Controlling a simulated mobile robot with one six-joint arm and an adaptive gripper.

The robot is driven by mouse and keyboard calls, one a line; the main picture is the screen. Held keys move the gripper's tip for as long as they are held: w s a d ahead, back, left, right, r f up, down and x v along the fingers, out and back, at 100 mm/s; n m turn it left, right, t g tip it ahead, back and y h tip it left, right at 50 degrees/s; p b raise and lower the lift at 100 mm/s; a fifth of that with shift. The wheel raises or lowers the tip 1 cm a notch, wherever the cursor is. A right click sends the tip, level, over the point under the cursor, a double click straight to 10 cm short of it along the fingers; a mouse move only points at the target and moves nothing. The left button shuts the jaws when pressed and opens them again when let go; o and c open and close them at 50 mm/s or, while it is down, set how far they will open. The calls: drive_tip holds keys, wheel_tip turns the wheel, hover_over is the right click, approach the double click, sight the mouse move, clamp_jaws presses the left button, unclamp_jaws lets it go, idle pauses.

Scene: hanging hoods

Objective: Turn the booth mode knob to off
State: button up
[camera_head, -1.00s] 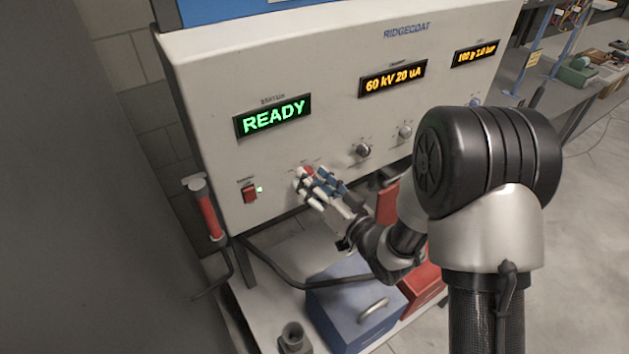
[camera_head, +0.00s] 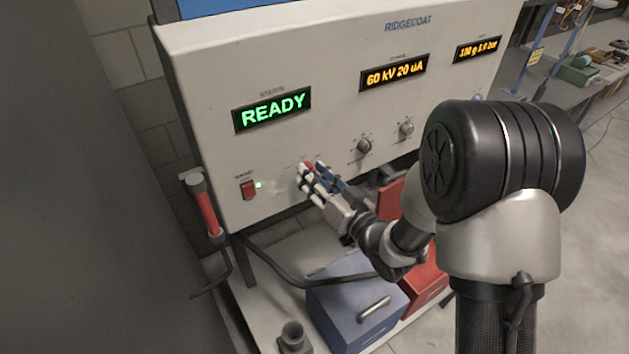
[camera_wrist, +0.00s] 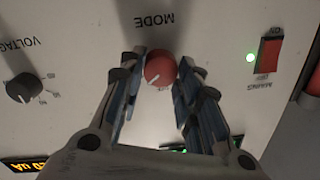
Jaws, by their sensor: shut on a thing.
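The red mode knob (camera_wrist: 160,67) stands on the white panel under the upside-down MODE label in the wrist view. Its white pointer line slants toward the lower left there. My gripper (camera_wrist: 160,75) is shut on the knob, with one blue-padded finger on each side. In the head view my gripper (camera_head: 313,174) is against the panel's lower middle. Only a bit of the red knob (camera_head: 309,165) shows between the fingers, and the marks around it are mostly hidden.
The status display (camera_head: 272,110) reads READY. A red rocker switch (camera_head: 248,190) with a lit green lamp is left of my gripper. A dark knob (camera_head: 364,146) is to the right. A blue box (camera_head: 350,290) and a red box (camera_head: 424,292) stand below.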

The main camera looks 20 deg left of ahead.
drive_tip(key=n+b, duration=0.9)
drive_tip(key=b, duration=0.4)
drive_tip(key=shift+s+a+n+h, duration=0.1)
drive_tip(key=shift+n+h, duration=0.2)
drive_tip(key=shift+n, duration=0.1)
drive_tip(key=shift+r+b, duration=0.1)
drive_tip(key=shift+b, duration=0.3)
drive_tip(key=o, duration=1.1)
